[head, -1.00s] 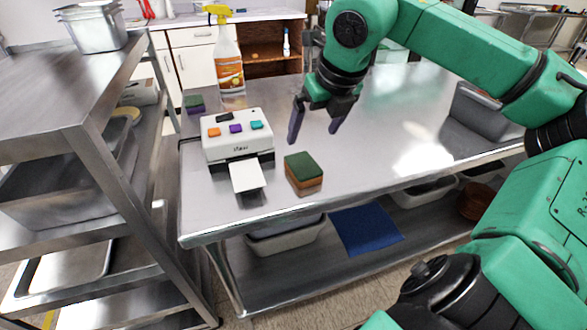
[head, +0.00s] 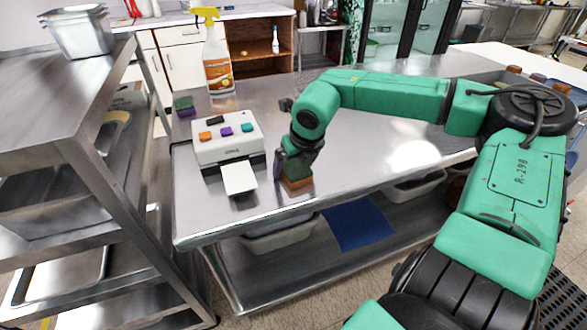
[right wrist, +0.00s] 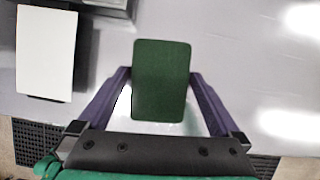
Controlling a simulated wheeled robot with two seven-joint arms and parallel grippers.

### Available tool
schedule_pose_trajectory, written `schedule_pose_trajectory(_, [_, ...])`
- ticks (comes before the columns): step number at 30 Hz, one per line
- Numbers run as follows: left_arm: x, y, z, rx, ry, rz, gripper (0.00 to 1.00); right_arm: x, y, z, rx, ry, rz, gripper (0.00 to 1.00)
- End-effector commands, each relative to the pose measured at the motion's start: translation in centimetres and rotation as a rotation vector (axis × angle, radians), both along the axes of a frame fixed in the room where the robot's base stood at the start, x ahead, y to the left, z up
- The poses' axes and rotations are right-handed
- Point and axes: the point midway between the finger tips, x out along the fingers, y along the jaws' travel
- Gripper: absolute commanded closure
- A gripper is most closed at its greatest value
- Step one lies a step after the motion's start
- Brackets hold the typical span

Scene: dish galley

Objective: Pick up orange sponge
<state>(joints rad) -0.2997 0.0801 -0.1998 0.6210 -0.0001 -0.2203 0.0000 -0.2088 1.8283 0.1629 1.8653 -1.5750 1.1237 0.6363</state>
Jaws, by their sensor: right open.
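The orange sponge (head: 297,185) lies on the steel table near its front edge, right of the white machine. Its dark green top fills the middle of the right wrist view (right wrist: 162,82). My right gripper (head: 291,172) is down over it and hides most of it in the head view. My left gripper is not in view.
The white machine (head: 228,146) with colored buttons has a white sheet (head: 239,177) sticking out, left of the sponge. A spray bottle (head: 217,70) and a green-topped purple sponge (head: 184,106) are farther back. A steel shelf rack (head: 95,150) stands left.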

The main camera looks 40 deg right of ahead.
Motion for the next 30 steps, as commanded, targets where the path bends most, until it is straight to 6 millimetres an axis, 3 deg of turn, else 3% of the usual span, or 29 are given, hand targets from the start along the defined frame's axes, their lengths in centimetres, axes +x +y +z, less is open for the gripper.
schedule_pose_trajectory(21, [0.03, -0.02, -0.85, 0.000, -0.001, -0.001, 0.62, -0.03, 0.02, -0.32, 0.000, 0.001, 0.000, 0.00])
schedule_pose_trajectory(22, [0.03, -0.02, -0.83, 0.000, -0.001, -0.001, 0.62, -0.03, 0.02, -0.28, 0.000, 0.001, 0.000, 0.04])
schedule_pose_trajectory(23, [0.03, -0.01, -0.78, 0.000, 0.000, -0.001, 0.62, -0.03, 0.02, -0.24, 0.000, 0.001, 0.000, 0.15])
schedule_pose_trajectory(27, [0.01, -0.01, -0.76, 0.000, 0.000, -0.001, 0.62, -0.04, 0.02, -0.24, 0.000, 0.001, 0.000, 0.69])
schedule_pose_trajectory(30, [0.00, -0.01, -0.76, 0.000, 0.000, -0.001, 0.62, -0.04, 0.02, -0.24, 0.000, 0.001, 0.000, 0.71])
